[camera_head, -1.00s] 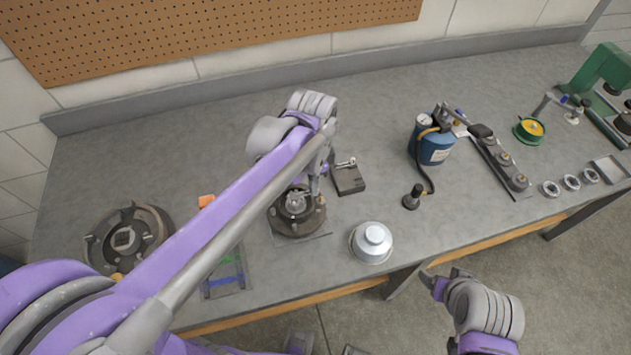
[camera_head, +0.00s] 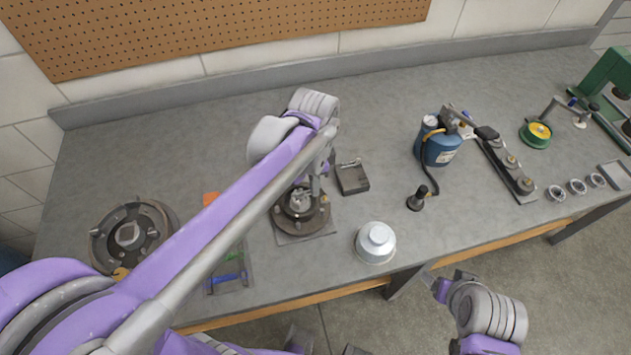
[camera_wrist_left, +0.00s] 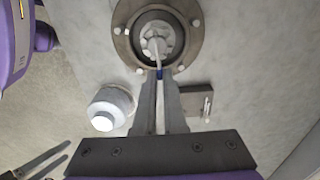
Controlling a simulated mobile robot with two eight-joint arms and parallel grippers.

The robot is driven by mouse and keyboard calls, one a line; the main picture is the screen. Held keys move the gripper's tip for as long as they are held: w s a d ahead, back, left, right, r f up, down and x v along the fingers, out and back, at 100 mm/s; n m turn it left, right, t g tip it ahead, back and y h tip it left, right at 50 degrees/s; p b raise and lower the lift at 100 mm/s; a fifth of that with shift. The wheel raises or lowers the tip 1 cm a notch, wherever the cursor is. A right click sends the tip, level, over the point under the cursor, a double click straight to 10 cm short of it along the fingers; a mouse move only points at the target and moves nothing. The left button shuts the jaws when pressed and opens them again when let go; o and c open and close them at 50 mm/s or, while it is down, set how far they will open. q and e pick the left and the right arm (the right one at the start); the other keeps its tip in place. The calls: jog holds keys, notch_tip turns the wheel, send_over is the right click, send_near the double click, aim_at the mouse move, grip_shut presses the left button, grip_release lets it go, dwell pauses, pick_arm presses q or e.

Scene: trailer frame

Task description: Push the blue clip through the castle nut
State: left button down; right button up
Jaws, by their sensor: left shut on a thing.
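The dark round hub (camera_head: 317,222) stands on a square plate on the bench. The grey castle nut (camera_wrist_left: 153,42) is in its middle in the left wrist view. My left gripper (camera_wrist_left: 160,74) is shut on the small blue clip (camera_wrist_left: 160,73) at the hub's edge, with a thin pale piece running from it to the nut. I cannot tell how far the clip is in the nut. In the head view my left gripper (camera_head: 313,190) partly hides the nut. My right gripper (camera_head: 451,282) is off the bench's front edge, its fingers (camera_wrist_left: 69,151) apart and empty.
A silver cap (camera_head: 376,242) and a small dark tray (camera_head: 355,184) with a metal piece flank the hub. A large round drum part (camera_head: 160,222) lies to the left. A blue bottle with hose (camera_head: 440,150) stands right.

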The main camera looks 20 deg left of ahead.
pick_arm(q)
jog(key=shift+s+a, duration=0.15)
jog(key=shift+a, duration=0.1)
dwell(0.9)
jog(key=c, duration=0.5)
grip_release()
jog(key=shift+r, duration=0.15)
pick_arm(e)
jog(key=shift+r, duration=0.15)
pick_arm(q)
jog(key=shift+r+p, duration=1.9)
jog(key=shift+r, duration=1.5)
pick_arm(e)
jog(key=shift+t, duration=0.3)
jog(key=r, duration=0.1)
jog(key=w+r, duration=0.1)
jog(key=r, duration=0.1)
jog(key=w+r, duration=0.1)
jog(key=r, duration=0.1)
jog(key=shift+w+r, duration=0.1)
jog(key=shift+w, duration=0.15)
jog(key=shift+s, duration=0.1)
pick_arm(q)
jog(key=shift+s, duration=0.1)
